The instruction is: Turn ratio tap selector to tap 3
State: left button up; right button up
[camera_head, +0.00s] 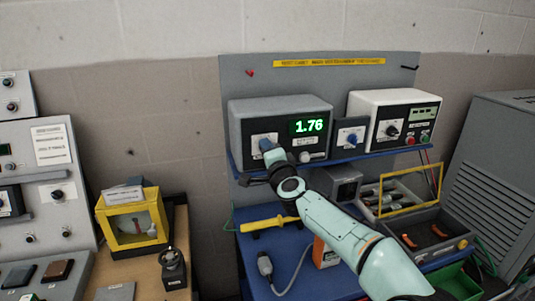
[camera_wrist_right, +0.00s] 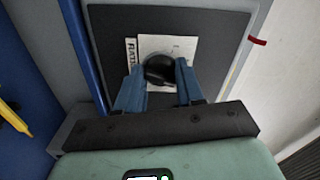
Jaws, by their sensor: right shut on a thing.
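The ratio tap selector is a black knob (camera_wrist_right: 159,69) on a white label plate (camera_wrist_right: 178,48) with partly readable lettering "RAT". It is on the front of the grey instrument box (camera_head: 245,109) with a green display (camera_head: 309,126) reading 1.76. My right gripper (camera_head: 267,147) reaches the knob from the front and hides most of it in the head view. In the right wrist view its two blue fingers (camera_wrist_right: 160,80) stand on either side of the knob, shut on it. The knob's pointer direction and tap number cannot be read. My left gripper is not in view.
A small box with a blue knob (camera_head: 350,137) and a white instrument (camera_head: 393,120) stand to the right on the blue shelf. A yellow-handled tool (camera_head: 268,223) and a grey connector (camera_head: 266,266) lie below. A yellow-framed case (camera_head: 128,222) stands at left.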

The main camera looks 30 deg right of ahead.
jog(key=shift+m, duration=0.4)
jog(key=o, duration=1)
jog(key=shift+o, duration=0.2)
jog(key=shift+s, duration=0.1)
jog(key=b+v, duration=0.3)
jog(key=v, duration=1)
jog(key=shift+a, duration=0.15)
jog(key=shift+s, duration=0.1)
